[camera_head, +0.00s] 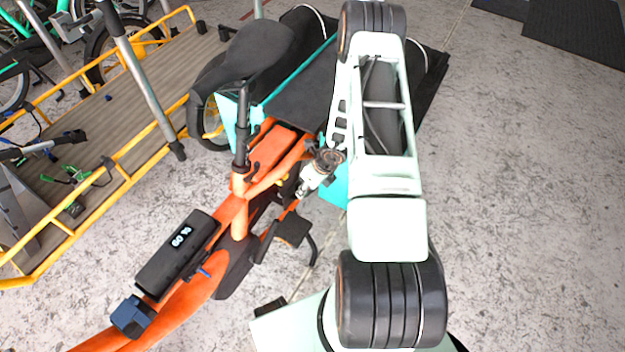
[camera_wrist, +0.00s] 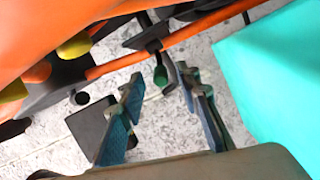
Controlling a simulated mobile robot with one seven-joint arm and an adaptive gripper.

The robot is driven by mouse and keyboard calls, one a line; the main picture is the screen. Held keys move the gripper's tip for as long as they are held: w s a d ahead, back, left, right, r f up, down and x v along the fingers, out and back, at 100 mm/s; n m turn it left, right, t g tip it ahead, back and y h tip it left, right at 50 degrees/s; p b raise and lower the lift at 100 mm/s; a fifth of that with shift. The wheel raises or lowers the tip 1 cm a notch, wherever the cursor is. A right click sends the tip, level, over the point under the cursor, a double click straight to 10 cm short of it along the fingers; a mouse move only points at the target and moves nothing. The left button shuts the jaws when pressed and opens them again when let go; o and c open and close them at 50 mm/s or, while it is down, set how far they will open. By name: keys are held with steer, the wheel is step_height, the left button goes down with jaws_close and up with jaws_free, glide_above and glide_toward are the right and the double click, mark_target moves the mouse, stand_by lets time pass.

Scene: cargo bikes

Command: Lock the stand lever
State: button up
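An orange cargo bike (camera_head: 262,160) stands to the left of my arm in the head view. My gripper (camera_wrist: 162,84) is open and empty, with its two blue-padded fingers apart. In the head view my gripper (camera_head: 302,190) is small, beside the bike's rear frame. In the wrist view, a small dark lever with a green tip (camera_wrist: 160,72) hangs from an orange tube (camera_wrist: 185,36). It appears between and beyond the fingertips; contact cannot be told. It looks like the stand lever, but I cannot be sure. The lever is not clearly visible in the head view.
A teal panel (camera_wrist: 275,75) is close on the right in the wrist view. A black pedal (camera_head: 292,231) and crank are below my gripper in the head view. A yellow-railed platform (camera_head: 120,120) stands left.

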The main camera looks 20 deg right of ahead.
steer(key=v, duration=0.8)
stand_by(0.4)
